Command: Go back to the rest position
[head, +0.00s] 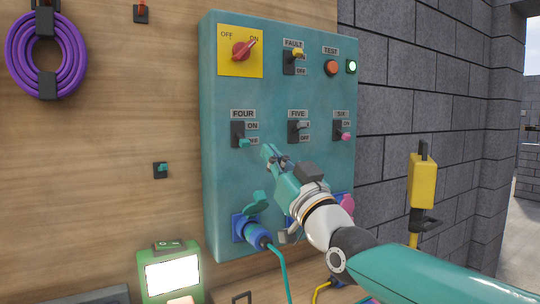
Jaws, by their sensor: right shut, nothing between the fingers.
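My right gripper (274,157) is shut and empty, in front of the teal control panel (220,170), just below and between the FOUR switch (239,137) and the FIVE switch (296,132). I cannot tell whether it touches the panel. My right arm comes in from the lower right and hides part of the panel's lower sockets. The FOUR switch has a teal lever at OFF. The red rotary knob (241,51) points toward ON. The green lamp (351,66) is lit. My left gripper is not in view.
A blue plug (257,234) with a teal cable sits in a lower-left socket. A green device (171,275) with a bright screen stands below left. A purple cable coil (47,52) hangs on the wooden wall. A yellow tool-like object (422,182) is at right by the block wall.

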